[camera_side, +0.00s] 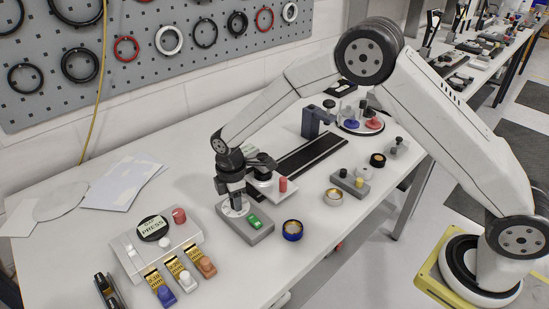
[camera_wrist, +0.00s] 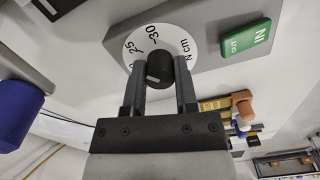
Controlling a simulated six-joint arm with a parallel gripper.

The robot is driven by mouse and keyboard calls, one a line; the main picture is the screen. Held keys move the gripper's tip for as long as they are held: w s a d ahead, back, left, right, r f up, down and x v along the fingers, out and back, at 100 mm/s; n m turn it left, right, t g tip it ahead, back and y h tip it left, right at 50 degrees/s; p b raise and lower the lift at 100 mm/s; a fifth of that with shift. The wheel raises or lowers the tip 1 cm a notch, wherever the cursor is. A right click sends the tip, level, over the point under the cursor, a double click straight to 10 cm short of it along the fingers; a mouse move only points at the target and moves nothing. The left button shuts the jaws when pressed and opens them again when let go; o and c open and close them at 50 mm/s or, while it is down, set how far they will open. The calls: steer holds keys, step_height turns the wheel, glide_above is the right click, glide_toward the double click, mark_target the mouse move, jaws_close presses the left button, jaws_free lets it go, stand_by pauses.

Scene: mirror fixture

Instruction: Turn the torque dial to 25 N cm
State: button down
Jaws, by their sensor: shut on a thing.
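The torque dial is a white disc (camera_wrist: 185,38) with black marks, reading 25, 30 and "N cm", on a grey box. A black knob (camera_wrist: 158,66) stands at its centre. My gripper (camera_wrist: 159,78) has one finger on each side of the knob and is shut on it. A faint light mark shows on the knob, but I cannot tell which number it points to. In the side view, my gripper (camera_side: 234,198) comes down from above onto the dial disc (camera_side: 226,210), hiding most of it.
A green IN/OUT switch (camera_wrist: 246,38) sits beside the dial on the same box; it also shows in the side view (camera_side: 255,222). A grey PRESS panel (camera_side: 181,238) stands at left.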

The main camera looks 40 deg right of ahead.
stand_by(0.3)
steer(key=shift+c, duration=2)
jaws_free()
steer(key=shift+r, duration=0.15)
steer(key=shift+r, duration=3.8)
steer(key=shift+s+d+r+m, duration=0.1)
steer(key=shift+s+d+m, duration=0.2)
steer(key=shift+d, duration=0.1)
steer(key=s+d+m+t, duration=0.1)
steer(key=s+d+m, duration=0.6)
steer(key=s, duration=0.3)
steer(key=s+d+r+m+t, duration=0.1)
steer(key=s+d+m, duration=0.6)
steer(key=s, duration=0.3)
steer(key=shift+s+r+t, duration=0.2)
steer(key=shift+s+t, duration=0.1)
steer(key=shift+s, duration=0.1)
